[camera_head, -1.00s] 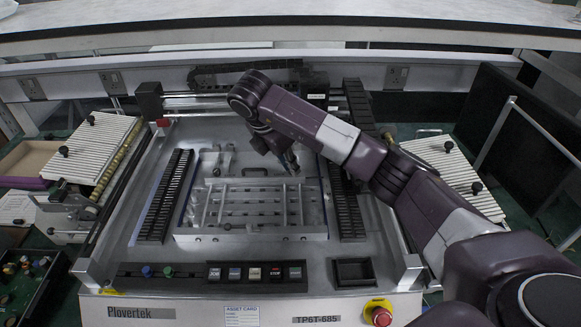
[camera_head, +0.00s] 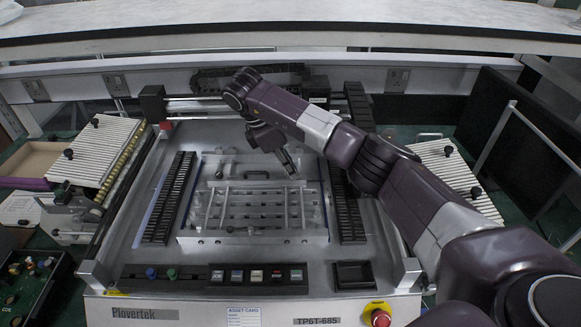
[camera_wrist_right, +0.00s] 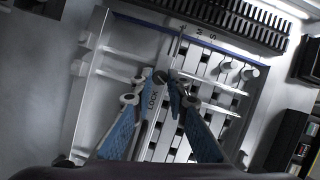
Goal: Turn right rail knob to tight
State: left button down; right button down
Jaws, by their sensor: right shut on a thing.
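The fixture (camera_head: 255,238) is a silvery frame with crossbars and rails, lying on the machine's metal bed. My right gripper (camera_head: 292,172) is at its upper right part, pointing down. In the right wrist view its two blue fingers (camera_wrist_right: 167,78) come close together over the rails. They are shut on a small dark round knob (camera_wrist_right: 160,76) at the end of a rail strip marked LOCK (camera_wrist_right: 152,103). The fingertips largely hide the knob, and its turn position cannot be read. My left gripper is in no view.
Black slotted racks flank the fixture on the left (camera_head: 168,197) and right (camera_head: 346,205). Buttons (camera_head: 257,276) and a red emergency stop (camera_head: 379,314) line the machine's front. A ribbed white tray (camera_head: 100,152) stands at the left. A shelf (camera_head: 290,28) spans the back.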

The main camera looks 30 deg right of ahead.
jog(key=shift+r, duration=0.1)
jog(key=c, duration=1.9)
grip_release()
jog(key=shift+a, duration=0.1)
jog(key=v, duration=1.2)
